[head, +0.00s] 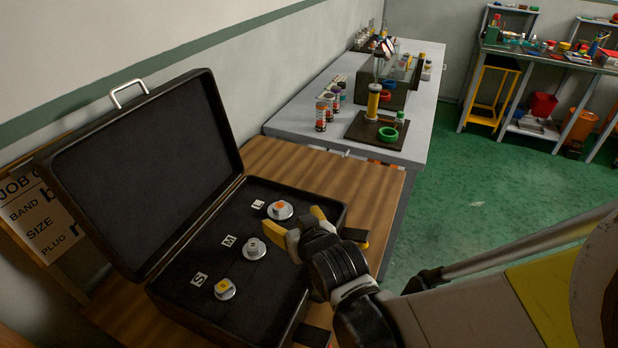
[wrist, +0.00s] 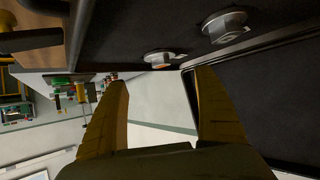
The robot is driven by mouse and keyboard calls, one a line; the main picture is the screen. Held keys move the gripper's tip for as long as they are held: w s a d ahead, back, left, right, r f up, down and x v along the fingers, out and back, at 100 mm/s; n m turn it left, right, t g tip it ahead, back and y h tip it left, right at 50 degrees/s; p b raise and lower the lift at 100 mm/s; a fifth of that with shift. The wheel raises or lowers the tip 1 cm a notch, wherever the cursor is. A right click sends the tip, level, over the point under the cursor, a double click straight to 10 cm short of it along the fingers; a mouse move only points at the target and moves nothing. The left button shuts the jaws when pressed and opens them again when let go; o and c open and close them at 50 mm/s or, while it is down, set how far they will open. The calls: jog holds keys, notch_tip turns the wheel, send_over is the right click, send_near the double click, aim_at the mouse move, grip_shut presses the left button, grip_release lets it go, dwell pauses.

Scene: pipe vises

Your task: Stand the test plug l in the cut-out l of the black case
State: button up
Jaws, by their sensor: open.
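The black case (head: 185,318) lies open on a wooden bench, its lid (head: 150,170) raised at the left. In its dark insert, a plug with an orange centre (head: 281,208) stands beside the L label (head: 258,204). A grey-centred plug (head: 254,248) stands by M, and a yellow-centred plug (head: 225,288) by S. My gripper (head: 291,218) is open just beside the orange-centred plug, its yellow fingers apart. In the wrist view, my gripper (wrist: 163,78) is empty between its fingertips; two plugs show beyond, the nearer one (wrist: 163,58) clear of the fingers.
A job card (head: 40,220) stands behind the lid, partly hidden. A grey workbench (head: 300,115) beyond holds several cans, a dark board with a yellow cylinder (head: 374,100) and a green ring (head: 388,134). Green floor (head: 480,200) is open to the right.

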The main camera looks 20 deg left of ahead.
jog(key=shift+s+d+r, duration=0.2)
jog(key=shift+s+d, duration=0.05)
jog(key=shift+s, duration=0.05)
jog(key=w+d+r+m+h, duration=0.1)
jog(key=d+r+m+h, duration=0.15)
jog(key=d, duration=0.95)
jog(key=d+r+m+h, duration=0.2)
jog(key=d+r, duration=0.2)
jog(key=d, duration=0.8)
jog(key=s+d+m+g+h, duration=0.2)
jog(key=s+d+m+h, duration=0.1)
jog(key=s+d, duration=0.8)
jog(key=d, duration=0.4)
jog(key=shift+m, duration=0.25)
